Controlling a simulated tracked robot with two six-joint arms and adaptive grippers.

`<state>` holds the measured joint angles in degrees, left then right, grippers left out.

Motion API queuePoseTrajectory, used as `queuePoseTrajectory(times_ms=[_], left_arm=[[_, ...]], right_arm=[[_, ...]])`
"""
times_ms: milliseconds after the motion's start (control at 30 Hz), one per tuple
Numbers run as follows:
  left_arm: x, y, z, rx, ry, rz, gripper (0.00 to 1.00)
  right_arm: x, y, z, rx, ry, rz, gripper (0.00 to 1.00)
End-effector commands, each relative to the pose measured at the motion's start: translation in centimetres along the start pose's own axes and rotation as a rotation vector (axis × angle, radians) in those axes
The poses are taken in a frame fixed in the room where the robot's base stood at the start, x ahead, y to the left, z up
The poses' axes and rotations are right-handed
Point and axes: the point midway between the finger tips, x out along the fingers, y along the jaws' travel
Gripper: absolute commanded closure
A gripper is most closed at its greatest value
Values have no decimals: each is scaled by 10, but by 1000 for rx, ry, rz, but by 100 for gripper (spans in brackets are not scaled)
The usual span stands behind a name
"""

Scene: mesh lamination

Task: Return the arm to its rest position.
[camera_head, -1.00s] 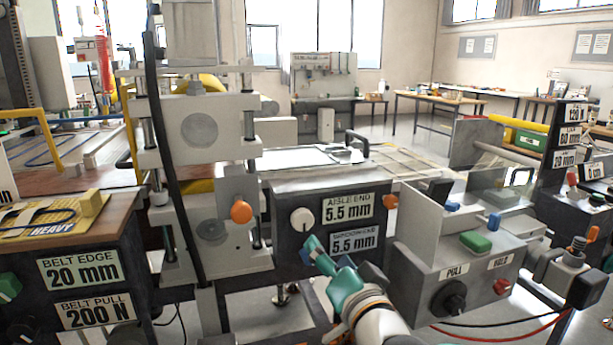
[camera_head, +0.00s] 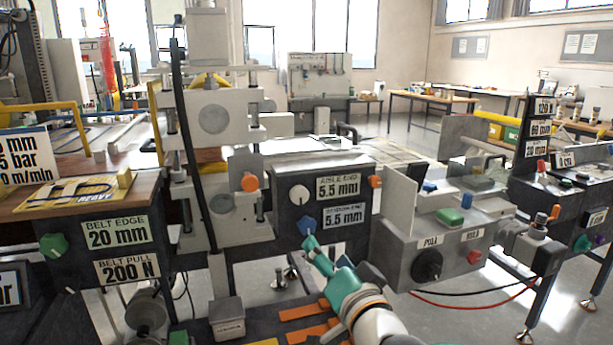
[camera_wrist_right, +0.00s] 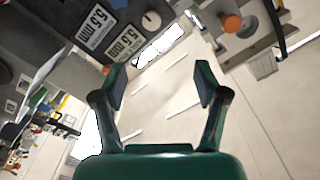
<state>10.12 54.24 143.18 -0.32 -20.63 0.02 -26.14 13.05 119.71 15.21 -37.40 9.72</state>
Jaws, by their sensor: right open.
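My right arm comes in from the bottom of the head view. Its teal gripper (camera_head: 312,243) is in front of the dark control box (camera_head: 283,215) with the white knob and the 5.5 mm labels. In the right wrist view the gripper's two fingers (camera_wrist_right: 160,88) stand wide apart with nothing between them. Pale floor shows behind the fingers there, and the control box is at the upper left. My left gripper is not in view.
A grey box (camera_head: 400,252) with a green button and a black knob stands to the right. The belt console (camera_head: 75,260) is at the left. Below lies a dark surface with orange strips (camera_head: 303,310). A white roller machine (camera_head: 212,120) rises behind.

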Motion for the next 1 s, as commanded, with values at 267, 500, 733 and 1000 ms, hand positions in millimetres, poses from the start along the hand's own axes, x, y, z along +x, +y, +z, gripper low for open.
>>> queuePoseTrajectory(times_ms=[267, 500, 733, 1000], left_arm=[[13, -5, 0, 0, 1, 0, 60], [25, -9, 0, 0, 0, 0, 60], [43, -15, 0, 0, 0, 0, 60], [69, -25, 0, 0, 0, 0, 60]], right_arm=[[10, 53, 18, 3, -14, 80, 27], [17, 119, 56, 4, -69, 182, 27], [10, 214, 127, 6, -188, 325, 27], [-53, 352, 268, 25, -483, 540, 27]])
